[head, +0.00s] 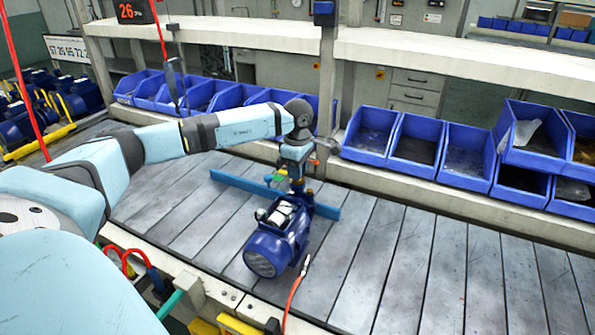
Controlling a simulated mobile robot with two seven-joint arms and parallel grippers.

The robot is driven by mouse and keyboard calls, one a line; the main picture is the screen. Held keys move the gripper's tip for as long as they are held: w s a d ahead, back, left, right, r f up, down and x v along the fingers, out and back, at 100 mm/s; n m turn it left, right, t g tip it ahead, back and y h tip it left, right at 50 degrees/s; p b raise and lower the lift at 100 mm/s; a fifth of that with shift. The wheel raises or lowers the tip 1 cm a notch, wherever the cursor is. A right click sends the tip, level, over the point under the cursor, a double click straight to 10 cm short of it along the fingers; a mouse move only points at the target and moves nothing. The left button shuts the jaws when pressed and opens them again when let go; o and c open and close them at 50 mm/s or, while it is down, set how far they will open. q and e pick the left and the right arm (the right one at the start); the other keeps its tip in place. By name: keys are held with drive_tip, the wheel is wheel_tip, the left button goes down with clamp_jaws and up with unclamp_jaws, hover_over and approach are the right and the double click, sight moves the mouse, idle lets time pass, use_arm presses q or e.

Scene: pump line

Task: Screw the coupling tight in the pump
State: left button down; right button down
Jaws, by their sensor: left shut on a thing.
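The pump (277,237) is a dark blue motor unit with a silvery top, standing on the grey slatted bench. My left arm reaches in from the left, and its gripper (296,183) points down at the pump's far end. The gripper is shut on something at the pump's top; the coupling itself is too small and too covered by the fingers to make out. A small green part (274,180) shows just left of the gripper. My right gripper is not in view.
A blue bar (232,183) lies across the bench behind the pump. A red hose with a metal tip (305,266) lies close to its right. Blue bins (415,145) line the back. The slatted bench (440,260) is clear to the right.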

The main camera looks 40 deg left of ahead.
use_arm(q)
drive_tip(key=shift+f+m, duration=0.1)
drive_tip(key=shift+m, duration=0.6)
drive_tip(key=shift+m+b, duration=0.4)
drive_tip(key=shift+m, duration=0.7)
drive_tip(key=shift+m, duration=0.5)
drive_tip(key=shift+m+b, duration=0.4)
drive_tip(key=shift+m, duration=0.8)
